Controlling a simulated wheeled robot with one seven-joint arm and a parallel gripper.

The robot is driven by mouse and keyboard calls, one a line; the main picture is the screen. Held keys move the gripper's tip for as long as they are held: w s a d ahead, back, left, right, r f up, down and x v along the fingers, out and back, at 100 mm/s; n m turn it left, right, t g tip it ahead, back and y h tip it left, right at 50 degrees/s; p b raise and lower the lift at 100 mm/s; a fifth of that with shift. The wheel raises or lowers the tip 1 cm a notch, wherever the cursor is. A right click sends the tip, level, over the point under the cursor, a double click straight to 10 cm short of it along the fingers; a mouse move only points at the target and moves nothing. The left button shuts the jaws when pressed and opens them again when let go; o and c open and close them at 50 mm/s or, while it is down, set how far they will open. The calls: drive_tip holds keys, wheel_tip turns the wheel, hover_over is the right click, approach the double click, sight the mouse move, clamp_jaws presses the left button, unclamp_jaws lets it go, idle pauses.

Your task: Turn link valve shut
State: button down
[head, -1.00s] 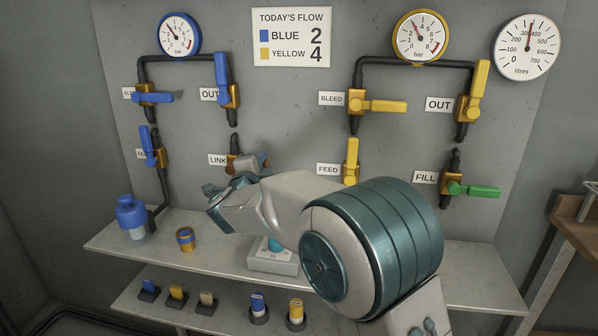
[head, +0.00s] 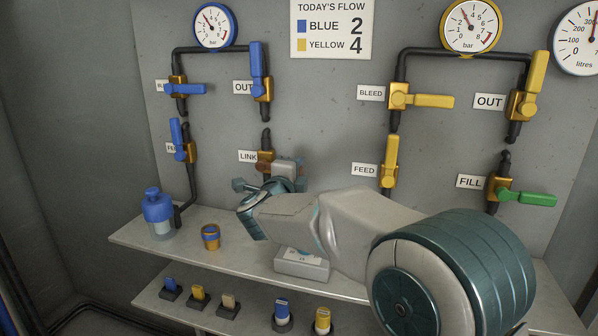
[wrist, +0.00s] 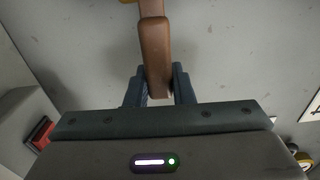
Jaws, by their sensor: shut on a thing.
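The link valve (head: 265,158) is on the grey wall, right of its LINK label (head: 248,156). Its body shows in the head view, while its handle is mostly hidden by my gripper (head: 268,184). In the wrist view the brown handle (wrist: 154,45) runs down from the top edge. Its lower end lies between the two dark fingers of my gripper (wrist: 157,76), which is shut on it. The angle of the handle against its pipe cannot be told.
The blue feed valve (head: 180,140) is to the left and the yellow feed valve (head: 390,160) to the right.

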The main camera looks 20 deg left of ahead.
drive_tip(key=c, duration=1.2)
unclamp_jaws()
drive_tip(key=shift+f, duration=0.1)
drive_tip(key=shift+c, duration=0.2)
drive_tip(key=s+p, duration=0.1)
drive_tip(key=s, duration=1.2)
drive_tip(key=shift+s+p, duration=0.3)
drive_tip(key=shift+s, duration=0.1)
